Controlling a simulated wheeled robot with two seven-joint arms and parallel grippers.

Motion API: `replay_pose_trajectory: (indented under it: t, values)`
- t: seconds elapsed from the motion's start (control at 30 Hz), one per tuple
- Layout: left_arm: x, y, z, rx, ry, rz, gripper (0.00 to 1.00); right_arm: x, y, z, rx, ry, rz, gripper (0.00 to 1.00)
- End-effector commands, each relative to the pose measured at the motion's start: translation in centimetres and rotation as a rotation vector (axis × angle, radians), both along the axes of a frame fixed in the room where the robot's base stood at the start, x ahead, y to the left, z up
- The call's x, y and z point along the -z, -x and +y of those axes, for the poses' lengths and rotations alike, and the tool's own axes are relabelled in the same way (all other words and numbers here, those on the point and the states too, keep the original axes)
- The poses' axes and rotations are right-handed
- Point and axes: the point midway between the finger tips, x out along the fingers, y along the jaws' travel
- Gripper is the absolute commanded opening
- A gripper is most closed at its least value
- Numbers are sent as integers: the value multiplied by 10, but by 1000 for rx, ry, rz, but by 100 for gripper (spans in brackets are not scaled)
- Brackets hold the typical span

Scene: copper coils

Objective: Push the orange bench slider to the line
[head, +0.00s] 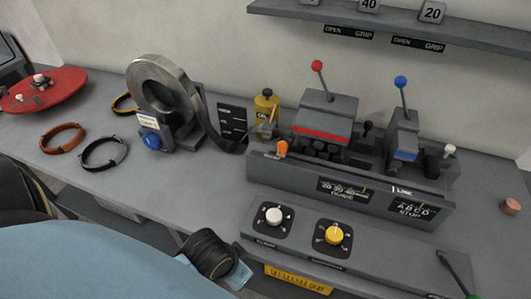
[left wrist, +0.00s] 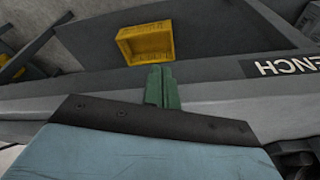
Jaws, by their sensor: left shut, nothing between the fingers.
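The orange slider (head: 282,148) is a small orange knob at the left end of the grey bench fixture (head: 300,178) in the head view. A white mark labelled LINE (head: 401,190) is on the fixture's front edge, well to the right of the slider. My left gripper (left wrist: 162,88) shows in the left wrist view as two green fingers pressed together, with nothing between them. It points toward a grey edge and a yellow bin (left wrist: 146,43); the slider is not in that view. I cannot make out its fingers in the head view. My right gripper is in neither view.
A red-knobbed lever (head: 317,66) and a blue-knobbed lever (head: 401,82) rise behind the slider's rail. A metal coil (head: 160,90) stands to the left. A panel with white (head: 274,216) and yellow (head: 334,234) dials lies in front. The yellow bin (head: 298,279) is below it.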

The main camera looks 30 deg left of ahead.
Motion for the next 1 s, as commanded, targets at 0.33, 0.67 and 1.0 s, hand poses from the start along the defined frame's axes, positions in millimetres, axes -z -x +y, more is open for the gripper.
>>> replay_pose_trajectory:
  t: [0.33, 0.67, 1.0]
  values:
    - [-80, -22, 6, -81, 365, -200, 0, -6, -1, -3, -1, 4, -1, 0]
    - [-139, -83, 63, -434, 890, -420, 0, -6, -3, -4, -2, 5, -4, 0]
    - [-202, -128, 141, -768, 1223, -587, 0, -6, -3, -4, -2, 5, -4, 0]
